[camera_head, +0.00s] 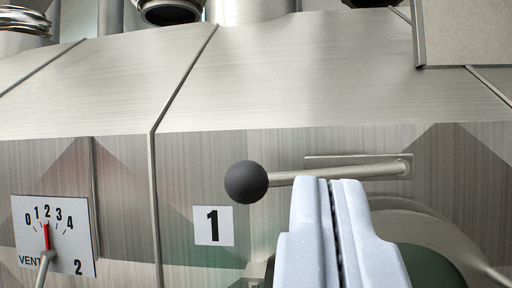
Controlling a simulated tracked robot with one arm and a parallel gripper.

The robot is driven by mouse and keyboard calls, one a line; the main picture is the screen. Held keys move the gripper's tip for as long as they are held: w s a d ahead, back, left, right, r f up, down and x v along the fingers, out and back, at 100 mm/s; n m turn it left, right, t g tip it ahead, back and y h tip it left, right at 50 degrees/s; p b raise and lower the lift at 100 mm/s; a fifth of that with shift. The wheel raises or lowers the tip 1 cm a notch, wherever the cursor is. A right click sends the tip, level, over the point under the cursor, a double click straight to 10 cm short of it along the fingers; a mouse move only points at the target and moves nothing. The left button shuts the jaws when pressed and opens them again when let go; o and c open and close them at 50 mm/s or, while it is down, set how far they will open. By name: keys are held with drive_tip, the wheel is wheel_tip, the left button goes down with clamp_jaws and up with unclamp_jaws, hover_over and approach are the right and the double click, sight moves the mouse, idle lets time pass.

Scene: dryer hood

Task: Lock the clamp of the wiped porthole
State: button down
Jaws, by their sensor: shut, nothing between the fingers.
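A lever with a dark ball knob (246,181) and a metal rod (290,178) lies nearly level on the hood's front, above a round porthole. The rod runs right to a pivot (402,168) on the panel. I take this lever for the clamp. The porthole's metal rim (450,235) curves at the lower right; dark green glass shows inside it, mostly hidden by my fingers. My gripper (340,183) is shut and empty, its pale fingertips just below the rod in the picture, right of the knob. Whether they touch the rod I cannot tell.
A plate marked 1 (213,226) is below left of the knob. A vent dial marked 2 (53,237) is at the left, its red needle near 2, with a small rod in front. Pipes (172,10) stand along the top. The sloping hood face (280,75) is bare.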

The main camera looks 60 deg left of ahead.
sight(296, 174)
drive_tip(key=shift+s+a+n+y, duration=0.15)
drive_tip(key=shift+s+n+y, duration=0.15)
drive_tip(key=shift+r, duration=0.1)
drive_tip(key=p+x, duration=0.7)
drive_tip(key=x, duration=0.3)
drive_tip(key=f+b, duration=0.1)
drive_tip(key=f, duration=0.1)
drive_tip(key=a+f+b, duration=0.1)
drive_tip(key=f, duration=0.1)
drive_tip(key=shift+w+f, duration=0.15)
